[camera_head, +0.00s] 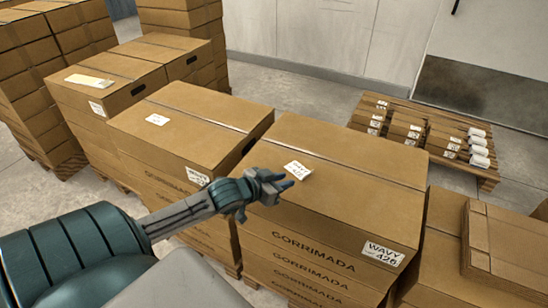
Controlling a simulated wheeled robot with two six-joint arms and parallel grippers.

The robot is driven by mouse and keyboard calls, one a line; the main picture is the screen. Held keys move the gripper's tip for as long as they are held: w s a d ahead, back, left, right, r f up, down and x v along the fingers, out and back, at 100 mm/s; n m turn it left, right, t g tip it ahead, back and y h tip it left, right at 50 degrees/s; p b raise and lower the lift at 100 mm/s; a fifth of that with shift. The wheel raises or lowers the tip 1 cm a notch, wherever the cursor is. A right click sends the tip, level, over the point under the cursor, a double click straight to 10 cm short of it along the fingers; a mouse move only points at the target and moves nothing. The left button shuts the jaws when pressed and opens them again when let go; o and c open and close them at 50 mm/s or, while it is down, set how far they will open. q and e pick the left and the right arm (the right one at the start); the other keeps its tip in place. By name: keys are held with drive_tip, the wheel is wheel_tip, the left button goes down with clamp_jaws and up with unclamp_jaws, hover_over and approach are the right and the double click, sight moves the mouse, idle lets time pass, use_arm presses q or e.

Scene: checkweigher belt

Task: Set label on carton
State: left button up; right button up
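A small white label (297,170) with faint print shows over the top of the middle carton (345,185), near its left edge. I cannot tell whether it lies flat on the cardboard or sits slightly above it. My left gripper (283,186) is over the left edge of this carton, its fingertips just below and left of the label. The fingers are small and dark, so their gap and any contact with the label are unclear. The carton's front carries a printed "WAVY 426" label (383,253). My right gripper is out of view.
The carton to the left (190,125) has a white label (157,119) on top. More carton stacks stand at the back left. A low pallet (488,182) at the right holds small boxes and white rolls. Another carton (505,240) stands at the lower right.

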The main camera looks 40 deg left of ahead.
use_arm(q)
drive_tip(key=p+v, duration=0.1)
drive_tip(key=v, duration=0.2)
drive_tip(key=shift+s+r, duration=0.15)
drive_tip(key=shift+s, duration=0.1)
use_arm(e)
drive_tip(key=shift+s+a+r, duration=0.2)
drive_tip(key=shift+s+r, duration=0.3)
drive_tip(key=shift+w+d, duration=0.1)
